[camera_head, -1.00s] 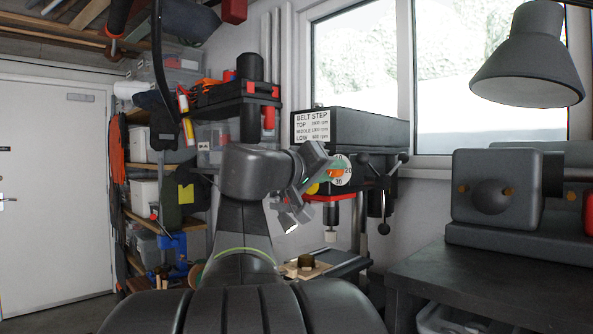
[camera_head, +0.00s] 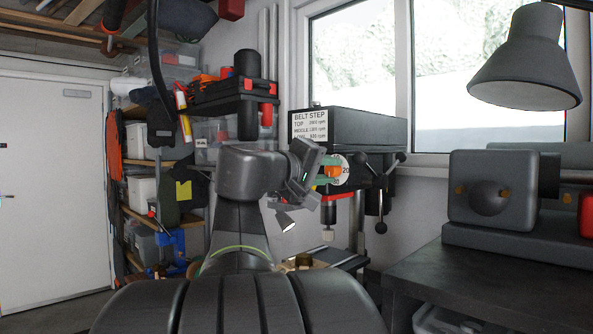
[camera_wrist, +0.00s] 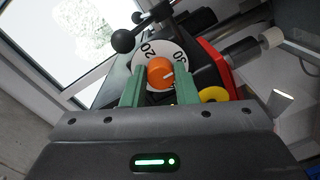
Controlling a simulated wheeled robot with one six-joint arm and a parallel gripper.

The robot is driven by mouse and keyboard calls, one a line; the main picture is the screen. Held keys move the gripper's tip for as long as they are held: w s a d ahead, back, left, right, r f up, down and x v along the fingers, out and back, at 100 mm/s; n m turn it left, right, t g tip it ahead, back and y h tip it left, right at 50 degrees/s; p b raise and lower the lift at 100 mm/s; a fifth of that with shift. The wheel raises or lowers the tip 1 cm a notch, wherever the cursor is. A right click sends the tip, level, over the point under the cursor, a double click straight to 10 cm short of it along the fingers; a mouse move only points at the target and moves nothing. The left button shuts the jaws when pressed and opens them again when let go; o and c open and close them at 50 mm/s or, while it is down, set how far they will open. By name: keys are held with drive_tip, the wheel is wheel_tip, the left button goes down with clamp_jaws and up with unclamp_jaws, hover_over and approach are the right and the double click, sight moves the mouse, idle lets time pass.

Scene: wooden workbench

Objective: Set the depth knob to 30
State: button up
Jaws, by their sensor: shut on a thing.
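The depth knob (camera_wrist: 160,72) is orange and sits at the centre of a white dial (camera_wrist: 140,68) on the drill press. In the wrist view the dial shows 20 at upper left and 30 at upper right. A short white mark on the knob points to the right, roughly to the 30 side; its exact reading is hard to tell. My gripper (camera_wrist: 160,88) has green fingers on both sides of the knob and is shut on it. In the head view my gripper (camera_head: 328,171) reaches the knob (camera_head: 334,171) from the left.
The drill press head (camera_head: 365,130) carries a belt-step sign (camera_head: 310,126). Black ball-ended handles (camera_head: 381,227) stand right of the dial. A yellow round part (camera_wrist: 213,95) and red trim (camera_wrist: 212,68) lie close to the right finger in the wrist view.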

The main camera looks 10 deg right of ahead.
drive_tip(key=o, duration=1)
drive_tip(key=shift+a, duration=0.15)
drive_tip(key=v, duration=1.3)
drive_tip(key=shift+s+a+r, duration=0.1)
drive_tip(key=shift+s+a, duration=0.15)
drive_tip(key=shift+w+d, duration=0.1)
drive_tip(key=x, duration=1.3)
drive_tip(key=shift+w+d, duration=0.2)
drive_tip(key=shift+d, duration=0.1)
drive_tip(key=shift+s+a, duration=0.1)
